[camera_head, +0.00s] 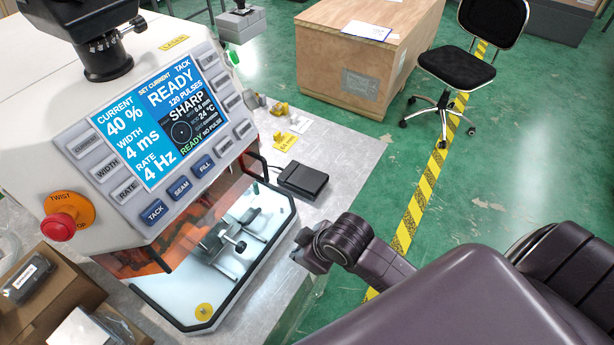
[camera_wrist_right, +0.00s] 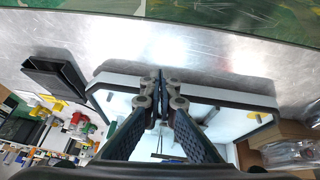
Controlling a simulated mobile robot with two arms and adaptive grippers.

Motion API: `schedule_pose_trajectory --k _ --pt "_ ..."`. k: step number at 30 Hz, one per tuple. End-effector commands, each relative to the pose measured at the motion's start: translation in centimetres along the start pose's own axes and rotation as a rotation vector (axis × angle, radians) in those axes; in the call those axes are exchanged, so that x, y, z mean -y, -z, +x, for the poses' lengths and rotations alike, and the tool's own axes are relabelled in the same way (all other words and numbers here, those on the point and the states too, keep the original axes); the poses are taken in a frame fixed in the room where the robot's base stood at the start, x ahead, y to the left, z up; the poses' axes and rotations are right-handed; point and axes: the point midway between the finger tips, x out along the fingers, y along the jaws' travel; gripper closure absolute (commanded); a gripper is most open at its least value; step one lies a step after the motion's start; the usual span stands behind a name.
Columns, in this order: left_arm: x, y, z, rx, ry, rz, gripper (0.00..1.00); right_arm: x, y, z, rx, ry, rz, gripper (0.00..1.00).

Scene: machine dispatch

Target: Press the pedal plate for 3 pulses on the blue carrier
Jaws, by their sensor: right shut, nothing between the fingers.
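The pedal plate (camera_head: 302,180) is a flat black block on the grey metal table, right of the machine. It also shows in the right wrist view (camera_wrist_right: 55,76), at the left. My right gripper (camera_head: 303,255) is shut and empty beside the machine's front right corner. It is nearer to me than the pedal and apart from it. In the right wrist view the closed fingertips (camera_wrist_right: 160,76) are over the machine's chamber edge. Inside the clear chamber is a metal clamp fixture (camera_head: 222,241). I cannot make out a blue carrier. My left gripper is not in view.
The machine's screen (camera_head: 163,113) reads READY, 120 pulses, 40 %, 4 ms, 4 Hz. A red twist knob (camera_head: 60,226) sits at its left. Small yellow and grey parts (camera_head: 285,139) lie behind the pedal. Cardboard boxes (camera_head: 50,290) stand at the left front. Bare table surrounds the pedal.

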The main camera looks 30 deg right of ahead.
Motion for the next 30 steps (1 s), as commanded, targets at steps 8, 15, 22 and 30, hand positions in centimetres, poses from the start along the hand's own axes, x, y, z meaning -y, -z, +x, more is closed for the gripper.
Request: schedule_pose_trajectory --k 8,15,22,30 --pt "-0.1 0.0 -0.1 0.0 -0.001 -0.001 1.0 -6.3 6.2 2.9 -0.079 -0.027 -0.241 1.0" --pt "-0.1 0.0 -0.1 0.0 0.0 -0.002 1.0 -17.4 11.3 3.1 -0.12 -0.118 -0.408 1.0" --pt "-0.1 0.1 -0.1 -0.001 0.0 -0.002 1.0 -24.3 13.4 1.5 -0.135 -0.188 -0.45 1.0" --pt "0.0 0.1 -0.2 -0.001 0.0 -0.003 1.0 -25.8 13.8 1.1 -0.14 -0.202 -0.456 1.0"
